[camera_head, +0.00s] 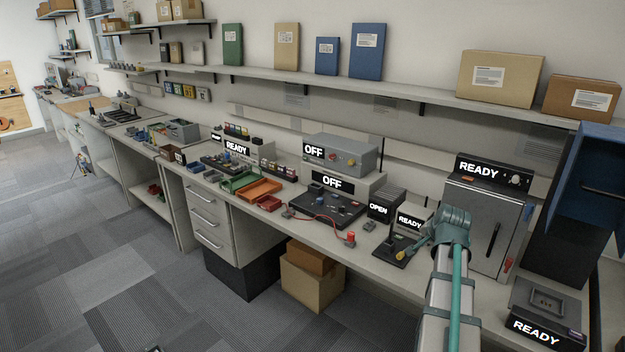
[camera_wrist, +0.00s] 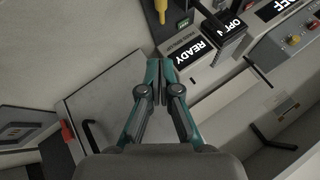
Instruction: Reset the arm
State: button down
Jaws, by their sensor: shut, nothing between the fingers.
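My arm reaches from the bottom right of the head view, over the bench. My gripper (camera_wrist: 162,75) shows in the wrist view with its two teal fingers shut together and nothing between them. The gripper is in front of the grey cabinet labelled READY (camera_head: 482,220), close to the small READY box (camera_head: 411,221). In the wrist view the small READY box (camera_wrist: 195,55) lies beyond the fingertips. I cannot tell whether the fingers touch anything.
A black mat (camera_head: 392,252) with a yellow-handled tool lies left of my wrist. A READY-labelled unit (camera_head: 545,310) sits at the bench's front right. A blue open cabinet (camera_head: 590,180) stands at the right. A shelf (camera_head: 400,85) runs above. The floor (camera_head: 140,260) at left is clear.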

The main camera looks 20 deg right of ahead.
jog(key=s+a+f+n+g+y, duration=0.1)
jog(key=s+a+f+n+g, duration=0.2)
jog(key=a+f, duration=0.7)
jog(key=s+a+f+n+g+y, duration=0.25)
jog(key=s+a+f, duration=0.35)
jog(key=f, duration=0.8)
jog(key=s+a+f+n+g+y, duration=0.1)
jog(key=s+a+f+n+g, duration=0.2)
jog(key=a+f, duration=0.75)
jog(key=s+a+f+n+g, duration=0.2)
jog(key=s+a+f, duration=0.3)
jog(key=s, duration=0.4)
jog(key=s+a+f+n+g, duration=0.1)
jog(key=s+a+f+n, duration=0.1)
jog(key=s+a+f, duration=0.4)
jog(key=s+a+f+n+g+h, duration=0.1)
jog(key=s+a+f, duration=0.4)
jog(key=s, duration=0.7)
jog(key=shift+a+f+n+g, duration=0.3)
jog(key=shift+a+n+g, duration=0.15)
jog(key=shift+n+g, duration=0.4)
jog(key=shift+w, duration=0.1)
